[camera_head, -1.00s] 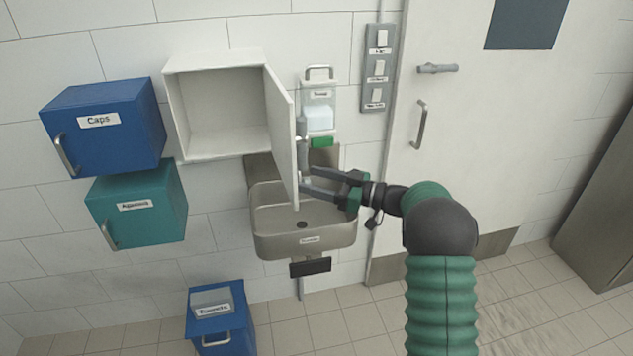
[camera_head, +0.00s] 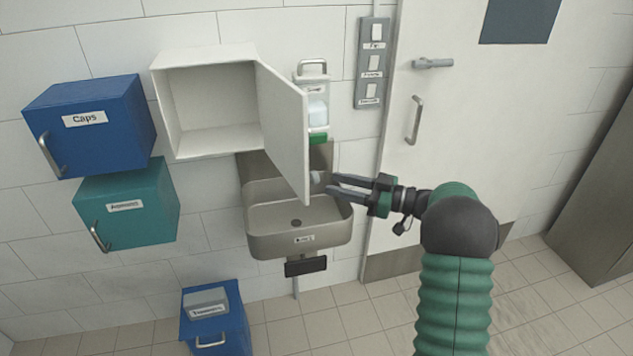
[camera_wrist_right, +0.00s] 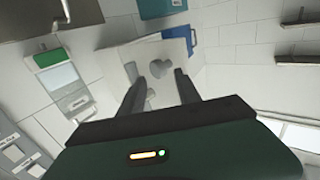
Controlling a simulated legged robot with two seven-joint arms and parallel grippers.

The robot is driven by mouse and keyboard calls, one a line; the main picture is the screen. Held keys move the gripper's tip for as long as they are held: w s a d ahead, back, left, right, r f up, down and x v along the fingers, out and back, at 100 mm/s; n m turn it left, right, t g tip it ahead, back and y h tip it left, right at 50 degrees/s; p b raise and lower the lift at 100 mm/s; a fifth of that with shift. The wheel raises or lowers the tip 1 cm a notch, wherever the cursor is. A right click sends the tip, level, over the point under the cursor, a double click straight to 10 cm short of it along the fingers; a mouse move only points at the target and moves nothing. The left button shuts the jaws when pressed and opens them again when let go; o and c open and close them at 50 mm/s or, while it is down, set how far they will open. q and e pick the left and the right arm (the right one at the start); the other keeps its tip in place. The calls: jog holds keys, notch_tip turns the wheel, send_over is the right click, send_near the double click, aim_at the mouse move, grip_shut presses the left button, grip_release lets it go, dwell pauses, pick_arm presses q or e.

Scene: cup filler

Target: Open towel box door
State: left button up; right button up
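The white wall box (camera_head: 211,108) is open at the front, and its inside looks empty. Its white door (camera_head: 285,125) is hinged on the right side and swung well outward, inner face visible. My right gripper (camera_head: 329,183) is open, fingers apart, with its tips just right of the door's free edge. I cannot tell whether the fingers touch the knob; nothing is seen held. My left gripper is not in view.
A blue Caps box (camera_head: 92,140) and a teal box (camera_head: 130,225) hang left. A metal sink (camera_head: 262,240) is below the door. A dispenser (camera_head: 317,112) and switch panel (camera_head: 373,65) are behind and right. A blue bin (camera_head: 228,320) stands on the floor.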

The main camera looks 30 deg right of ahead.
jog(key=v, duration=0.9)
jog(key=shift+s+r+b, duration=0.15)
jog(key=shift+s+b, duration=0.15)
jog(key=shift+s, duration=0.05)
